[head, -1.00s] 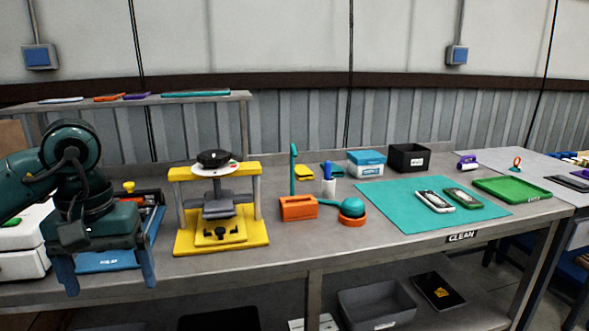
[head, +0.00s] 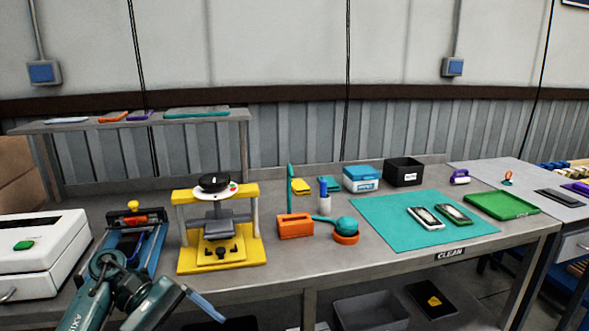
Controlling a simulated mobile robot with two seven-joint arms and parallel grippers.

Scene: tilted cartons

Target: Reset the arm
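My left arm (head: 128,290) is low at the bottom left of the head view, in front of the table edge. Its gripper (head: 205,304) points right and down, with one blue finger showing in front of the table's front edge. The other finger is hidden, so its opening cannot be judged. I see nothing held at the visible finger. My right gripper is not in view.
A yellow press (head: 222,258) stands just behind the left gripper. A blue fixture (head: 135,245) and a white box machine (head: 40,255) are to its left. An orange block (head: 295,226), teal mat (head: 400,235) and green tray (head: 502,206) lie right on the table (head: 330,262).

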